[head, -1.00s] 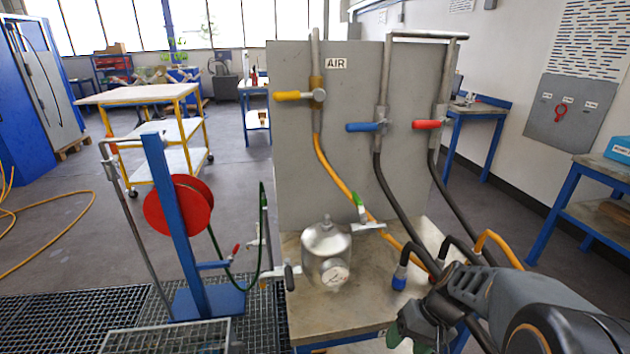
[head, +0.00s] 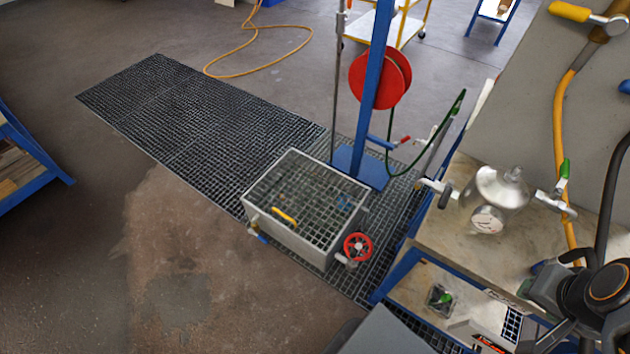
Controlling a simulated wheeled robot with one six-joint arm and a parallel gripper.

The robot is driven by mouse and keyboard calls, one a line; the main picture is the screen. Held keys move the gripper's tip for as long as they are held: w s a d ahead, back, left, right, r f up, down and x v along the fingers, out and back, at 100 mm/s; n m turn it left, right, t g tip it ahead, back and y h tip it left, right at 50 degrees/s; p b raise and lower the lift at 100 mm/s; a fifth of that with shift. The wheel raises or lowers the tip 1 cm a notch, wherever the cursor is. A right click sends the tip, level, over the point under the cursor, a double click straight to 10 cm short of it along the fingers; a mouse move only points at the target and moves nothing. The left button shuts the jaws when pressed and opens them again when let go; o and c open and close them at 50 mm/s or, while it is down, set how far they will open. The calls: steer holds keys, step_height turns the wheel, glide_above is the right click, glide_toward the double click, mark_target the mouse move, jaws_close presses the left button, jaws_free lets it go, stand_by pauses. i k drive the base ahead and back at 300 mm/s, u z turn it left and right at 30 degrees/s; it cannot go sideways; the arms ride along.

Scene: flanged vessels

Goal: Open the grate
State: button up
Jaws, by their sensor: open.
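The grate (head: 312,197) is a metal mesh lid lying flat and closed on top of a grey box-shaped pit (head: 290,238) in the head view. A yellow handle (head: 284,216) lies on the grate near its front left edge. Dim shapes show through the mesh, but I cannot make them out. My arm (head: 598,290) shows at the lower right edge, well to the right of the grate. I cannot make out my gripper's fingers in the current view.
A red handwheel (head: 357,246) sits at the box's right front corner. A blue post with a red reel (head: 378,78) stands behind it. A bench with a metal vessel (head: 497,190) stands right.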

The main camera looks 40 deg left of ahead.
mark_target(276, 211)
steer(key=u, duration=1.9)
steer(key=k, duration=0.65)
steer(key=u, duration=0.9)
steer(key=i, duration=1.8)
steer(key=z, duration=0.9)
